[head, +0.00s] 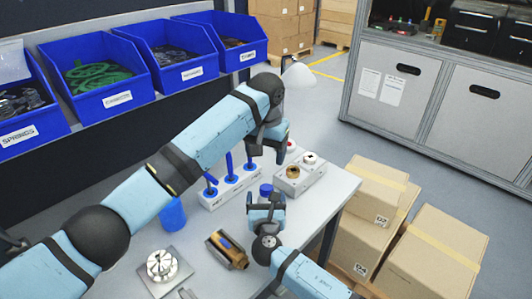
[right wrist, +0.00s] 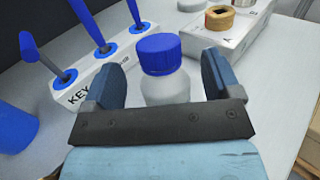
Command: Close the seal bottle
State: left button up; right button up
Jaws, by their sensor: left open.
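The seal bottle, white with a ribbed blue cap (right wrist: 160,52), stands upright between the fingers of my right gripper (right wrist: 158,85) in the right wrist view. Gaps show on both sides of the bottle, so the fingers are around it but apart from it. The cap sits on the bottle's neck; how tight it is I cannot tell. In the head view the blue cap (head: 266,189) shows just above my right gripper (head: 266,202). My left gripper (head: 268,152) is open above the table, behind the bottle; its fingertips are partly hidden.
A white key rack (head: 232,186) with blue-handled keys stands left of the bottle. A grey block (head: 300,180) with a brass ring is behind right.

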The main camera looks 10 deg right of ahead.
jog(key=s+a, duration=0.1)
jog(key=s, duration=0.8)
jog(key=s+a, duration=0.1)
jog(key=s, duration=0.3)
jog(key=shift+s+a+b, duration=0.3)
jog(key=shift+a, duration=0.05)
